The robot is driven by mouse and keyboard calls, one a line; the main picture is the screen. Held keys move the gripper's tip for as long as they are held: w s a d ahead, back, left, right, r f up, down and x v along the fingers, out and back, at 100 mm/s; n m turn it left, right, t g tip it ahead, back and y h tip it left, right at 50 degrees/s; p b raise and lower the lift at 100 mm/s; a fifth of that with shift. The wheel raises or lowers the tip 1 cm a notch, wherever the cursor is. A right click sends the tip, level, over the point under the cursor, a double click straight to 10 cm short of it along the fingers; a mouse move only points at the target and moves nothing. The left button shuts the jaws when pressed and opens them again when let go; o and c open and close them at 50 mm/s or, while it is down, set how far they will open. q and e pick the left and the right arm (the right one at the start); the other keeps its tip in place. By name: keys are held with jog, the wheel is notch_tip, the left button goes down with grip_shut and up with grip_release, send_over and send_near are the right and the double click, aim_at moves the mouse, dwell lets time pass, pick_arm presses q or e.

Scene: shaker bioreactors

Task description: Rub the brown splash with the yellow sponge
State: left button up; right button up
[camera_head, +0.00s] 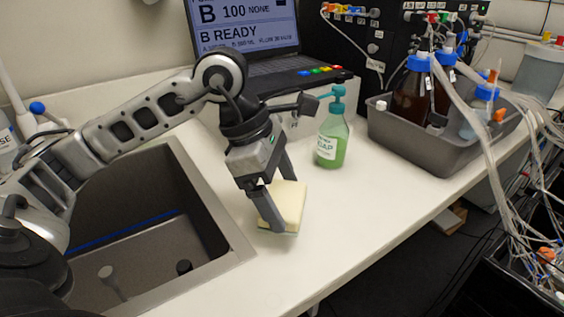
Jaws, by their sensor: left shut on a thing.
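The pale yellow sponge (291,203) is on the white counter, to the right of the sink. My left gripper (276,205) reaches down over it from above, with its fingers shut on the sponge. One finger shows on the near left side of the sponge and the other is partly behind it. The sponge's underside is close to or on the counter; I cannot tell if it touches. No brown splash shows; it may be hidden under the sponge or the gripper. My right gripper is not in view.
A grey sink (229,235) lies open on the left. A green soap bottle (331,146) with a teal pump stands behind the sponge. A grey tray (405,133) with bottles and tubing stands at the right. The counter (350,215) in front of the soap is clear.

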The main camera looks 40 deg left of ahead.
pick_arm(q)
jog(key=shift+r+p, duration=1.05)
jog(key=shift+r, duration=0.9)
